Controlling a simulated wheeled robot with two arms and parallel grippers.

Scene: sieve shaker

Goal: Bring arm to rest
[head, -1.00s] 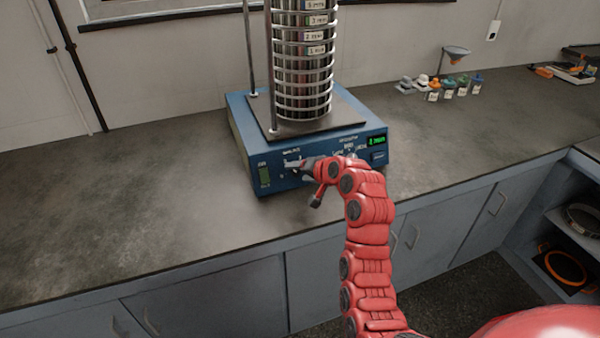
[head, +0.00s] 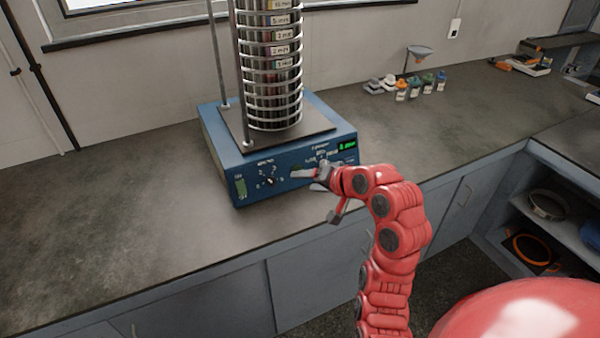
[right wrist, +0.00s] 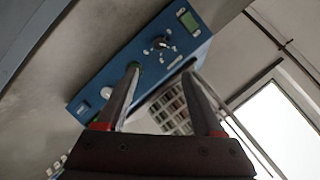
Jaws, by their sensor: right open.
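My right arm, red and jointed, comes up from the bottom right in the head view. Its gripper (head: 328,190) is in front of the blue sieve shaker's (head: 262,190) front panel, right of the dial. In the right wrist view the gripper's two fingers (right wrist: 163,92) are apart with nothing held between them. The shaker's panel (right wrist: 120,72) lies beyond them, with a dial and a green display. In the head view a tall stack of sieves (head: 270,65) stands upright on the shaker. My left gripper does not show.
The shaker stands on a long grey counter (head: 110,210) with cabinets below. Small bottles (head: 420,84) and a funnel (head: 419,52) on a stand are at the back right. A shelf at the right holds round pans (head: 548,204). The counter left of the shaker is clear.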

